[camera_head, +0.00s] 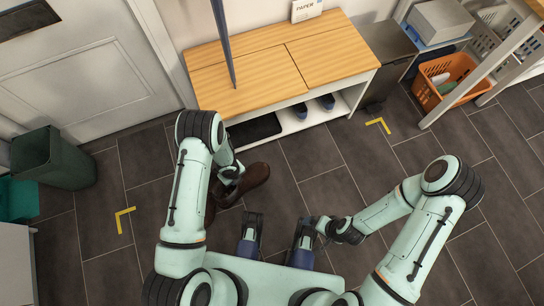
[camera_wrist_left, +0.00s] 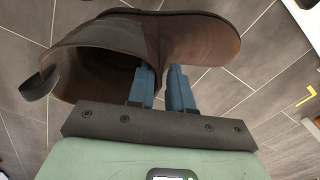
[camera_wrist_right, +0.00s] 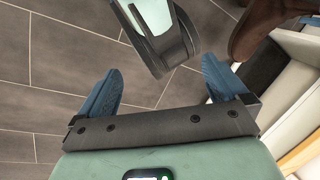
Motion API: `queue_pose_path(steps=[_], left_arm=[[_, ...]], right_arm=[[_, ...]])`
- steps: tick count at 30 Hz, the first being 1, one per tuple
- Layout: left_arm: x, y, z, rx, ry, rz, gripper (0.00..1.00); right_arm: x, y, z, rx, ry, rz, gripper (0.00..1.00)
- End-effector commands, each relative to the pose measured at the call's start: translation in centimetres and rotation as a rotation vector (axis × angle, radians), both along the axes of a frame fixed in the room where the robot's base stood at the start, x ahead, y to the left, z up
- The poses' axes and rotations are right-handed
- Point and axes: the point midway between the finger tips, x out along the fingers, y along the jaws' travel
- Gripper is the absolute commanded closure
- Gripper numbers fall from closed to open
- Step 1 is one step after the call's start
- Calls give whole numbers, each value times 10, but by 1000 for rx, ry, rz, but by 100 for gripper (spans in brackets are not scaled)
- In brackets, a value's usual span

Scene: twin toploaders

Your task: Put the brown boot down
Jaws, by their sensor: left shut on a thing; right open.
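The brown boot (camera_head: 257,176) is in front of the bench in the head view, partly hidden behind my left arm. My left gripper (camera_head: 232,174) is shut on it. In the left wrist view the boot (camera_wrist_left: 200,38) fills the top, its open shaft to the left and toe to the right. The left fingers (camera_wrist_left: 168,82) grip near the shaft opening. I cannot tell whether the sole touches the floor. My right gripper (camera_wrist_right: 165,85) is open and empty, over the floor to the right of the boot. Part of the boot (camera_wrist_right: 262,22) shows at that view's top right.
A wood-topped bench (camera_head: 285,62) stands behind, with a dark mat (camera_head: 254,131) and blue shoes (camera_head: 300,110) on its low shelf. Yellow corner marks (camera_head: 124,220) lie on the floor. A green bin (camera_head: 55,160) stands left, an orange basket (camera_head: 447,80) right. Floor before the bench is mostly clear.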

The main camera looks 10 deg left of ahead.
Motion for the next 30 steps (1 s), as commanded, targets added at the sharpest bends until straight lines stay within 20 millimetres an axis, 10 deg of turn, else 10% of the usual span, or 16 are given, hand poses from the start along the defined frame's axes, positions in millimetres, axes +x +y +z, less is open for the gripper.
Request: queue_pose_path(steps=[8,22,30], left_arm=[[-1,0,-14,0,2,-3,100],[-1,0,-131,0,2,-1,100],[0,0,-158,-1,-1,-1,100]], right_arm=[[4,-2,-5,-6,-11,-4,0],[59,-30,-48,-77,-156,-65,0],[69,-38,-61,-96,-179,-81,0]])
